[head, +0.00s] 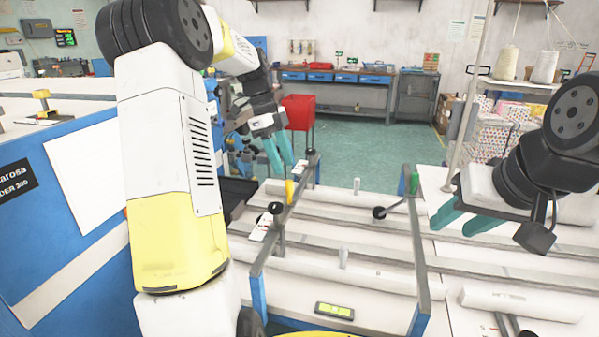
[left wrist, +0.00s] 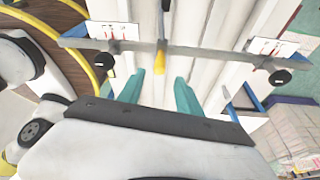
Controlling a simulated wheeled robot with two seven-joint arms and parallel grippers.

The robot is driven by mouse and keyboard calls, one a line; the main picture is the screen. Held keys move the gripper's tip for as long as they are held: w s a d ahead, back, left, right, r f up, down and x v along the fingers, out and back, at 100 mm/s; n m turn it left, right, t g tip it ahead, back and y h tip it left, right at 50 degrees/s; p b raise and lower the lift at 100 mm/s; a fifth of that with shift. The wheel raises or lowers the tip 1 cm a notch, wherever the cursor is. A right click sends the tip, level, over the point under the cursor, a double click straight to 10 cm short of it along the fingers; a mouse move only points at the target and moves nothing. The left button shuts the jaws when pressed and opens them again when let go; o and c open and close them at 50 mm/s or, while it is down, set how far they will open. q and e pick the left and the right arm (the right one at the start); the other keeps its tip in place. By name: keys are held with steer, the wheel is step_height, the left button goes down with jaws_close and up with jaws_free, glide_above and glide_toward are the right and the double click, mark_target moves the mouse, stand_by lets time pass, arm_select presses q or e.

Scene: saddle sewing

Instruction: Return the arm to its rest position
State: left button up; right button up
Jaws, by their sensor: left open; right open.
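My left arm comes in from the left in the head view, and its left gripper (head: 279,153) hangs with two teal fingers apart and nothing between them. It is above the far left part of the white worktable (head: 320,310). The left wrist view shows the same open left gripper (left wrist: 160,95) over the white slats, with a yellow-handled part (left wrist: 161,58) on a grey bar beyond the fingertips. My right gripper (head: 455,220) is at the right of the head view, its teal fingers apart and empty, above the right side of the table.
A blue machine (head: 60,230) is at left. Thread cones (head: 507,62) stand at back right. Green floor is clear behind.

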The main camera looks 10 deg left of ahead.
arm_select(q)
steer(key=shift+a+r, duration=0.15)
steer(key=shift+r, duration=0.3)
steer(key=s+d+r+n+t+y, duration=0.1)
steer(key=s+d+r+n, duration=0.2)
steer(key=s+n, duration=0.15)
steer(key=s+d+r+n+t+y, duration=0.1)
steer(key=s+d+r+n+t, duration=0.1)
steer(key=s+r+n, duration=0.3)
steer(key=s+d+f+n+t, duration=0.1)
steer(key=s+f+n+t, duration=0.1)
steer(key=s+n, duration=0.3)
steer(key=s+d+f+n+t, duration=0.1)
steer(key=s+n, duration=0.4)
steer(key=s, duration=0.5)
steer(key=shift+s+d+f+t+h, duration=0.15)
steer(key=shift+d+f+t+h, duration=0.2)
steer(key=shift+d+f, duration=0.45)
steer(key=shift+a+f, duration=0.1)
steer(key=shift+a, duration=0.05)
